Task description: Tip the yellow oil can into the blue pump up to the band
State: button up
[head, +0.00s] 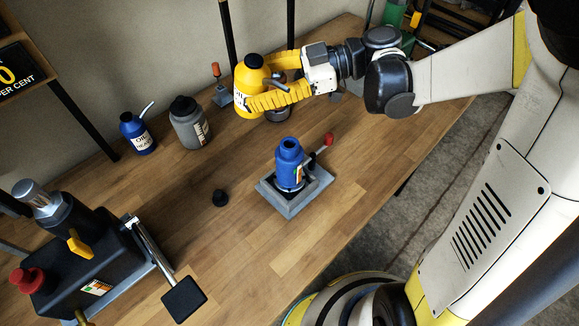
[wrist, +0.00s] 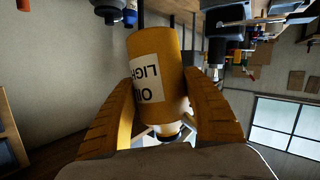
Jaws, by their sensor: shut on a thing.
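The yellow oil can (head: 249,72) is held by my gripper (head: 262,94), above the back of the wooden bench. In the wrist view the yellow oil can (wrist: 158,62) with its white label sits between the two yellow fingers of my gripper (wrist: 160,105). The blue pump (head: 290,165) stands upright on a grey square base in the middle of the bench, its round top opening facing up and a red-knobbed lever at its right. The can is apart from the pump, behind it and to its left. I cannot make out a band on the pump or the liquid inside.
A blue oil can (head: 136,133) with a spout and a grey bottle (head: 190,122) stand at the back left. A small black cap (head: 220,198) lies left of the pump. A black machine (head: 90,265) fills the front left. Bare bench (head: 240,265) lies in front of the pump.

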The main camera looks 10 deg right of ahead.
aim_at(249, 64)
dwell(0.3)
notch_tip(249, 64, up, 5)
jog(key=p, duration=0.4)
jog(key=shift+d, duration=0.1)
dwell(0.7)
